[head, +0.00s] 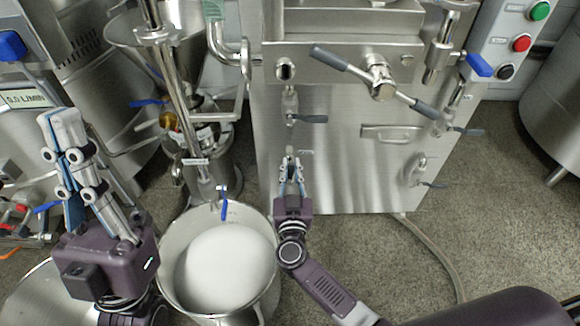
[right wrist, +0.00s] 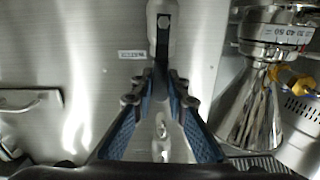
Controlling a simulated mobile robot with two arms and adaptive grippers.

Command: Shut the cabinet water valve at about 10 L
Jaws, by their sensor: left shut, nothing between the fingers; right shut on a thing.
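The steel cabinet (head: 340,140) stands at the centre of the head view, with several small valves on its front. My right gripper (head: 291,168) is at the lower left of that front, its fingers shut on a valve handle (right wrist: 163,30). The fingers hide much of this valve in the head view; a small label (head: 305,153) is beside it. A steel pot (head: 167,252) with white contents (head: 228,262) stands below left. My left gripper (head: 58,122) is shut and empty, pointing up at the left.
A blue-handled valve (head: 224,208) shows at the pot's back rim. A grey-handled valve (head: 305,118) is above my right gripper. A flow label reading 5.0 L/MIN (head: 25,99) is at the left. A hose (head: 437,258) lies on the otherwise open floor at the right.

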